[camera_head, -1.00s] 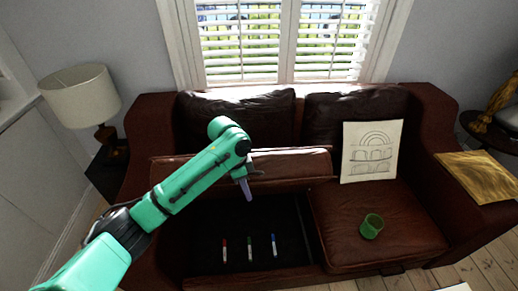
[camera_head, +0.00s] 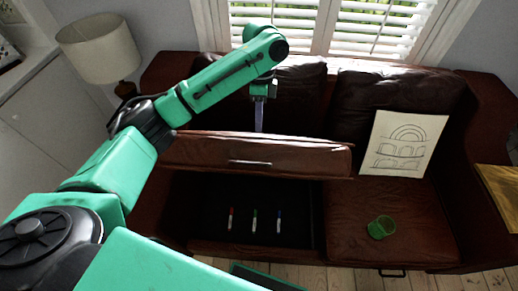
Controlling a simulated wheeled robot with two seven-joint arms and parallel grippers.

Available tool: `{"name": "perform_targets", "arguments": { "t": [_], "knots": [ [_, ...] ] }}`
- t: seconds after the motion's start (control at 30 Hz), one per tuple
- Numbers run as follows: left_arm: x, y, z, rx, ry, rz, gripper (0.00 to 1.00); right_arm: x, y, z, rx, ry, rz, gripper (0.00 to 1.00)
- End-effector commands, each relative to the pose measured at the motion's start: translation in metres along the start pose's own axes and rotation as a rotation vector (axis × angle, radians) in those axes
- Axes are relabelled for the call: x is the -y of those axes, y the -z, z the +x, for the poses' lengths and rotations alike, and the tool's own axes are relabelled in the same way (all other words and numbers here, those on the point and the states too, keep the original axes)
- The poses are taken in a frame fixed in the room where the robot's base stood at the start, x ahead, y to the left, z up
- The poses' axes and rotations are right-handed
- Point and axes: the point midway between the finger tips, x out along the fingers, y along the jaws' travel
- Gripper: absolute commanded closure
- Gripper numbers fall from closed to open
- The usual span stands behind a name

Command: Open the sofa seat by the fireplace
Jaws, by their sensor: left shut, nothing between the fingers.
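The brown leather sofa stands under the window. Its left seat (camera_head: 200,152) is raised and tilted up, with a metal handle (camera_head: 249,162) on its front edge. The right seat (camera_head: 350,210) is down. My left gripper (camera_head: 259,130) is shut and empty, pointing down behind the raised seat's upper edge; I cannot tell if it touches the seat. My right gripper is not in view.
A drawing on paper (camera_head: 403,145) leans against the right back cushion (camera_head: 395,98). A lamp (camera_head: 98,48) stands left of the sofa.

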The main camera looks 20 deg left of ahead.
Motion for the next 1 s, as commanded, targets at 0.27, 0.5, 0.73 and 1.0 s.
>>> {"name": "perform_targets", "arguments": {
  "t": [0.27,0.5,0.73,1.0],
  "knots": [
    [-0.001,0.000,0.060,0.001,-0.002,0.000,1.00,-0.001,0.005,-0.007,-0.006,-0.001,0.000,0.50],
    [-0.031,0.000,0.077,0.000,0.001,0.001,1.00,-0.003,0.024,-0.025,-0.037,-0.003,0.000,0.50],
    [-0.034,0.000,0.082,-0.001,0.002,0.000,1.00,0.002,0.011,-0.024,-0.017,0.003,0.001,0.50],
    [-0.041,-0.001,0.094,0.008,0.022,-0.002,1.00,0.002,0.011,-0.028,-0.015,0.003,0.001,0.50]
  ]
}}
